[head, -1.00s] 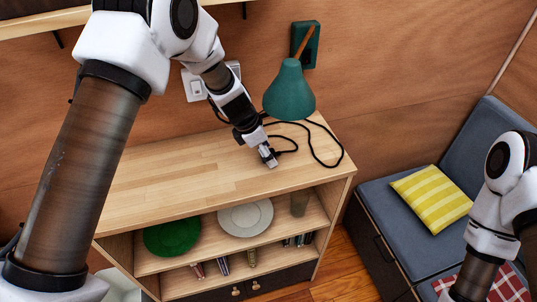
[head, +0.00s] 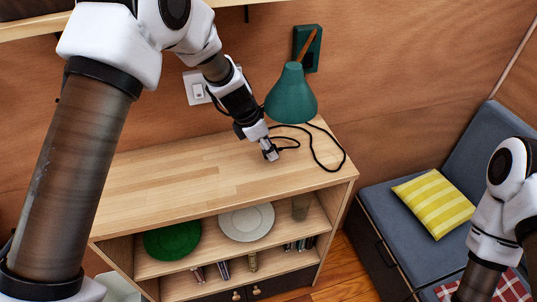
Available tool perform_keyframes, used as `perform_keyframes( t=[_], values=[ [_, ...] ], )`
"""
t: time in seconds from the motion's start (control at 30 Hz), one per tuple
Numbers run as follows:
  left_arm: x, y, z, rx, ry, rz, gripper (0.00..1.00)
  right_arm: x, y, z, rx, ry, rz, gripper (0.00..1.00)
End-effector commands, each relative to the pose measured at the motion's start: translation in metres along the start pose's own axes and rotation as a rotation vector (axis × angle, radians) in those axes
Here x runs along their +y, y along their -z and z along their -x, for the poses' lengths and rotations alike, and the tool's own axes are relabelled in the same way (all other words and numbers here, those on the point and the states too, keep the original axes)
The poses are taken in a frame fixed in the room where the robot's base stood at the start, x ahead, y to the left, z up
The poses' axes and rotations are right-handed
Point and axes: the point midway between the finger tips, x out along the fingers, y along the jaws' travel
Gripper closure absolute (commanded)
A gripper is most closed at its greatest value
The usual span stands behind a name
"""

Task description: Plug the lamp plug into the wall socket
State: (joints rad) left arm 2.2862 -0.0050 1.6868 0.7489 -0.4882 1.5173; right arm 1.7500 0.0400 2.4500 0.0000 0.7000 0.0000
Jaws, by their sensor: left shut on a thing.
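My left gripper (head: 270,154) is shut on the lamp plug, which is small and mostly hidden by the fingers. It is just above the wooden cabinet top, in front of the wall. A black cord (head: 315,148) runs from the gripper area and loops over the top towards the lamp. The lamp's green shade (head: 291,96) hangs from a green wall mount (head: 307,48). A white wall plate (head: 197,88) with a switch is up and left of the gripper; the wall beside it is partly hidden by my left arm, so the socket is not clear. My right gripper is out of view.
The wooden cabinet top (head: 180,180) is clear apart from the cord. Its shelves hold a green plate (head: 172,241), a white plate (head: 246,222), a glass (head: 300,207) and several books. A blue bench (head: 380,225) with a yellow striped cushion (head: 434,204) stands at right.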

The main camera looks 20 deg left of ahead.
Motion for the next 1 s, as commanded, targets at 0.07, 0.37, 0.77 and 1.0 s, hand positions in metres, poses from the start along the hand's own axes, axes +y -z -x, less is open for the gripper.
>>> perform_keyframes(
  t=[0.07, 0.37, 0.77, 1.0],
  values=[
    [-0.005, 0.008, 0.006, -0.001, 0.0, 0.004, 0.94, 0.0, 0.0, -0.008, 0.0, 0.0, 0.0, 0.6],
    [-0.04, 0.059, 0.035, -0.004, 0.0, 0.003, 0.94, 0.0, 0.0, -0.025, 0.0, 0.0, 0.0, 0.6],
    [-0.078, 0.116, 0.071, -0.001, 0.002, 0.003, 0.94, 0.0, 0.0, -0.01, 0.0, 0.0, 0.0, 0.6],
    [-0.081, 0.12, 0.071, -0.001, -0.001, 0.0, 0.94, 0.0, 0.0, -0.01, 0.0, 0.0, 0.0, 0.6]
  ],
)
